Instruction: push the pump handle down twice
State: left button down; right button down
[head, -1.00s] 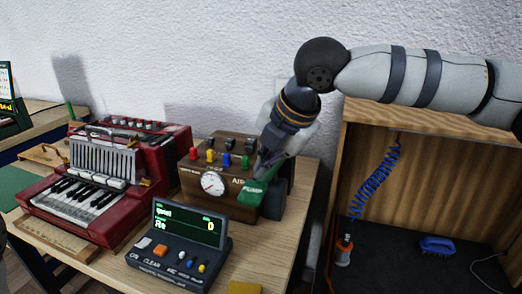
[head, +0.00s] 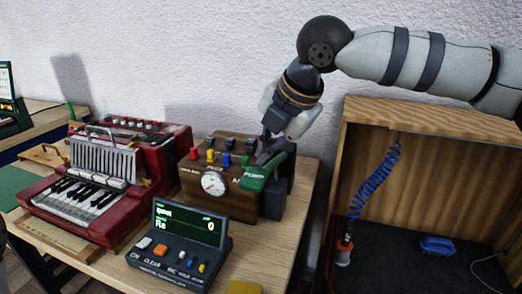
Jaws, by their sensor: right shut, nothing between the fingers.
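The pump handle (head: 262,175) is a green lever at the right side of a brown wooden air box (head: 208,205) with a round gauge. The handle is raised, sloping up to the right. My right gripper (head: 264,152) is shut and empty, pointing down just above and behind the handle. I cannot tell whether its fingertips touch the handle. My left gripper is out of view.
A red accordion-like keyboard unit (head: 98,180) stands to the left. A dark console with a green display (head: 185,232) is in front of the box. A wooden open cabinet (head: 440,160) with a coiled blue hose (head: 375,180) is at right.

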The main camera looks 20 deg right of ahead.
jog(key=shift+w+d+r, duration=0.2)
jog(key=shift+w+r, duration=0.05)
jog(key=shift+r, duration=0.35)
jog(key=shift+w+d+r, duration=0.15)
jog(key=shift+w+r, duration=0.15)
jog(key=shift+r, duration=0.35)
jog(key=shift+w+d+r, duration=0.2)
jog(key=shift+w+r, duration=0.05)
jog(key=shift+r, duration=0.35)
jog(key=r, duration=0.1)
jog(key=w+r, duration=0.1)
jog(key=r, duration=0.1)
jog(key=d+r, duration=0.1)
jog(key=shift+w+r, duration=0.3)
jog(key=shift+r, duration=0.05)
